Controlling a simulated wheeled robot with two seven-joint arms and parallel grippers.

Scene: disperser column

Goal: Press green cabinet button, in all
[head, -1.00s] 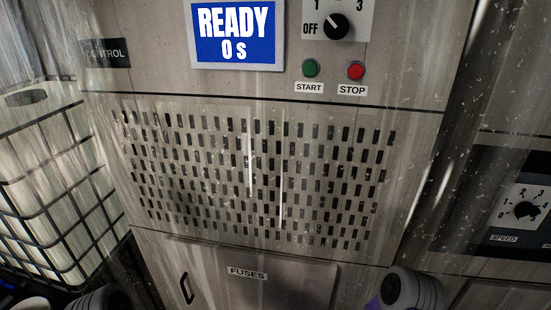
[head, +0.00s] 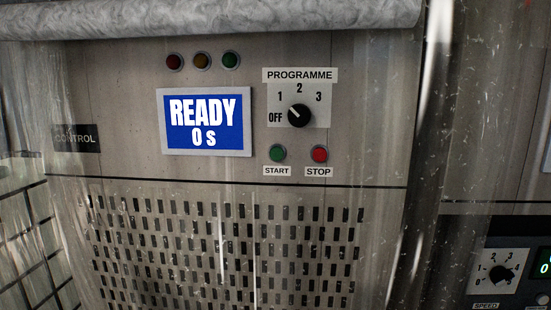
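The green START button (head: 277,153) is on the front of the grey control cabinet (head: 120,100), in the head view. Its START label (head: 277,171) is just below it. The red STOP button (head: 320,154) is close on its right. The display (head: 206,122) left of the dial reads READY 0 s. Neither of my grippers is in view.
Red, amber and green lamps (head: 202,61) sit above the display. A slotted vent panel (head: 225,245) fills the cabinet's lower front. A thick grey roll (head: 210,18) crosses the top. Another panel with a SPEED dial (head: 498,273) is at the lower right.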

